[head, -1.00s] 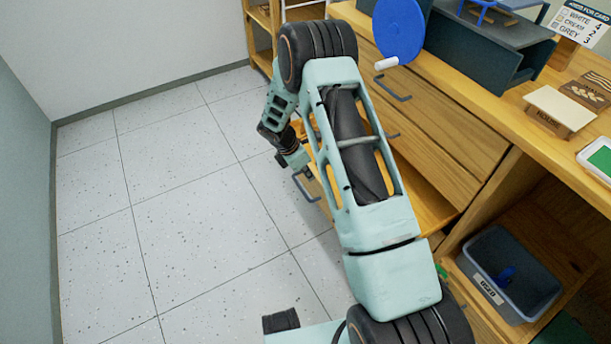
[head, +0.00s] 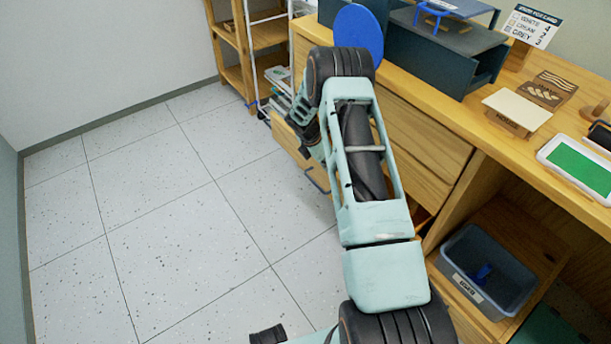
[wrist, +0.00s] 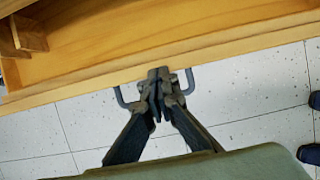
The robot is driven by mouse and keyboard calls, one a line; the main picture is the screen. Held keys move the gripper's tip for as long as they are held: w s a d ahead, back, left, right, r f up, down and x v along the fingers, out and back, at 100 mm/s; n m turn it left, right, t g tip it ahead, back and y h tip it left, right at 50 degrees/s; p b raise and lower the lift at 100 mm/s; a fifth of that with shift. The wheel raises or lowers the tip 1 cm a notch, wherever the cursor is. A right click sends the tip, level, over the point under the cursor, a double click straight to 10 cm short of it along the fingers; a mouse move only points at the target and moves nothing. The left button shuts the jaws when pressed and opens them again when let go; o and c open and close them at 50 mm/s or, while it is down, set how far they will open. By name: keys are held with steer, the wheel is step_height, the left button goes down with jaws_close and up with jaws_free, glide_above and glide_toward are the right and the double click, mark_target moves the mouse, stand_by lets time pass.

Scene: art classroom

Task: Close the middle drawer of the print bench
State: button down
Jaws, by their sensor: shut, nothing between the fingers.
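The print bench (head: 440,110) stands at the right in the head view, with wooden drawer fronts below its top. One drawer is pulled out; its front (head: 288,136) and grey bar handle (head: 318,181) show beside my arm. I cannot tell from this view which level it is. In the wrist view the open drawer (wrist: 150,45) spans the top, its grey handle (wrist: 122,98) on the near edge. My gripper (wrist: 158,75) is shut and empty, its fingertips over the drawer's front edge, between the handle's two ends. Contact is unclear.
A grey bin (head: 490,270) sits in the bench's open compartment. A blue disc (head: 358,38), stamp blocks (head: 516,112) and a green pad (head: 580,165) are on or at the bench top. A wooden shelf (head: 235,50) stands beyond. Floor at the left is clear.

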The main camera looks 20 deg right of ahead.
steer(key=w+d+b, duration=0.1)
steer(key=w+d, duration=0.1)
steer(key=d, duration=0.6)
steer(key=shift+w+d+f, duration=0.15)
steer(key=shift+w+d, duration=0.05)
steer(key=shift+w, duration=0.05)
